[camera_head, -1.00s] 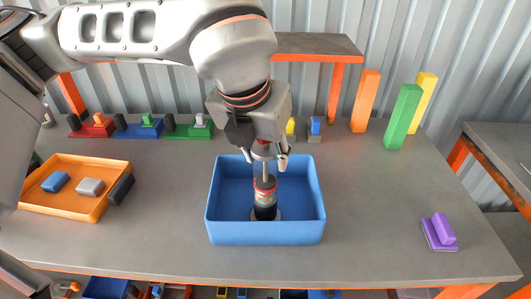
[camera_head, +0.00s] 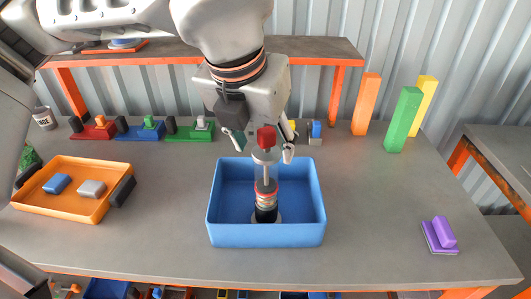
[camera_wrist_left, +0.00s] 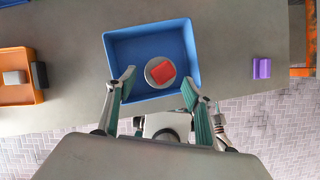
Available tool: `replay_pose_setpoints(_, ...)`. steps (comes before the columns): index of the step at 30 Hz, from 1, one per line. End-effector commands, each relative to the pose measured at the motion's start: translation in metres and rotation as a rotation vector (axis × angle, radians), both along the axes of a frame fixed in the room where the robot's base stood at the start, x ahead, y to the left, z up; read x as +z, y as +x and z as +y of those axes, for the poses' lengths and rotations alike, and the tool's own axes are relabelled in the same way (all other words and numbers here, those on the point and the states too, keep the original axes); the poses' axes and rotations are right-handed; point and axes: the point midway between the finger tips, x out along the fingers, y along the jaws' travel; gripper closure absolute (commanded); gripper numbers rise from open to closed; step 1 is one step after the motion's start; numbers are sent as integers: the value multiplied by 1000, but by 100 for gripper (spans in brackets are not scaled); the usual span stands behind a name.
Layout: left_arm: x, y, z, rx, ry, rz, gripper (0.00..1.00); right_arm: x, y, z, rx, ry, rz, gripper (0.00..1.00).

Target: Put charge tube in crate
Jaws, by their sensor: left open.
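The charge tube (camera_head: 265,190) stands upright inside the blue crate (camera_head: 268,235), with a red cap, a clear upper part and a dark base. In the left wrist view its red top (camera_wrist_left: 162,71) shows from above inside the crate (camera_wrist_left: 122,51). My left gripper (camera_head: 262,150) is above the crate, open, with its fingers on either side of the tube's top and apart from it. The fingers also show spread in the left wrist view (camera_wrist_left: 159,90). My right gripper is not in view.
An orange tray (camera_head: 62,206) with a blue and a grey block stands at the left. A purple block (camera_head: 441,235) lies at the right. Green (camera_head: 404,120), orange and yellow upright blocks stand at the back right. Red, blue and green pieces line the back left.

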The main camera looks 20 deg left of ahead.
Motion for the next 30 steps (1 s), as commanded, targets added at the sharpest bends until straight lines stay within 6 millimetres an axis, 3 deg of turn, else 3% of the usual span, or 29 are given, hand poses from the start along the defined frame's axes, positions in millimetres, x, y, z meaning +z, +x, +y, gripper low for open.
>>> replay_pose_setpoints(6,42,-16,1,1,-1,-5,48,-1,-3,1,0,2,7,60)
replay_pose_setpoints(12,62,-25,2,0,1,-1,48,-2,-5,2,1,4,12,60)
replay_pose_setpoints(30,66,-27,2,0,0,0,48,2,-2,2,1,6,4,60)
